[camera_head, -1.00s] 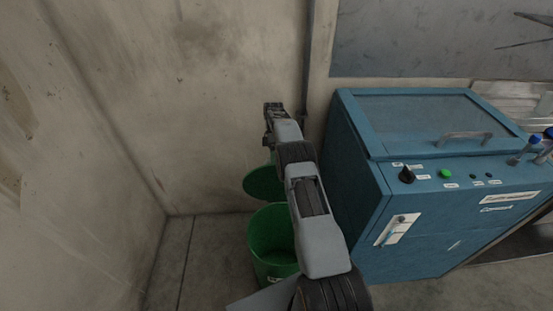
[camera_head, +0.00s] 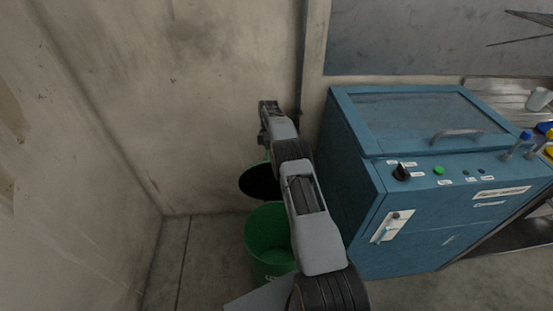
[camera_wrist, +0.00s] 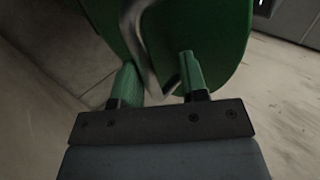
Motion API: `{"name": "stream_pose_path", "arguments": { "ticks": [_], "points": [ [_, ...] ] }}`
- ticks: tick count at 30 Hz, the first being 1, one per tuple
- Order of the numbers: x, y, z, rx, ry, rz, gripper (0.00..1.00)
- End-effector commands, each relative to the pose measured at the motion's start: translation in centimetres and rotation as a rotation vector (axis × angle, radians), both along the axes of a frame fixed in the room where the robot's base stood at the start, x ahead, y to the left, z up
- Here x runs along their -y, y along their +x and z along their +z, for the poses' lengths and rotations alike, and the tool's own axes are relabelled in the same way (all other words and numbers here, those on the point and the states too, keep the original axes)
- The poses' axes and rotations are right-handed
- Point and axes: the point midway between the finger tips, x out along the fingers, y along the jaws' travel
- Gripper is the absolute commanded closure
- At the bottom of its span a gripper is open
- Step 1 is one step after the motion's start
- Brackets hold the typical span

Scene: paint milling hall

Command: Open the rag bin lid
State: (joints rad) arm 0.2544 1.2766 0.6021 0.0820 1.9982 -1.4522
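The green rag bin (camera_head: 268,243) stands on the floor between the wall and the blue machine, its mouth partly showing. Its lid (camera_head: 259,182) stands raised at the back, tilted up off the mouth, with a dark face toward the head camera. My arm covers part of the bin and lid. My gripper (camera_head: 268,108) is up by the wall, above the lid. In the wrist view, the green lid (camera_wrist: 210,32) fills the upper middle. Its bent metal handle (camera_wrist: 137,40) reaches between the two green-tipped fingers of my gripper (camera_wrist: 158,82), which stand apart. I see no firm grip on the handle.
The blue machine (camera_head: 350,190) stands close to the right of my arm. The wall (camera_head: 200,110) is behind the bin and to its left. Bare floor (camera_head: 205,255) shows left of the bin.

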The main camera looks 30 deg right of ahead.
Motion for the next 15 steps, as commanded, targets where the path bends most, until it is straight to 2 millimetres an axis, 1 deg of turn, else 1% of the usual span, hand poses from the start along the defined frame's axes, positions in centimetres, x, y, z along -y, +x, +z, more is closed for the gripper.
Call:
{"name": "stream_pose_path", "arguments": {
  "ticks": [1, 3, 4, 10, 15],
  "points": [
    [0.0, 0.0, 1.4, 0.002, -0.001, 0.0, 0.6],
    [0.0, 0.0, 2.9, 0.002, -0.001, -0.001, 0.6],
    [0.0, -0.2, 2.5, -0.001, 0.0, -0.001, 0.6],
    [-0.4, -1.9, 4.3, 0.0, 0.0, -0.001, 0.6],
    [-0.8, -3.9, 6.8, 0.001, 0.0, -0.001, 0.6]
  ]
}}
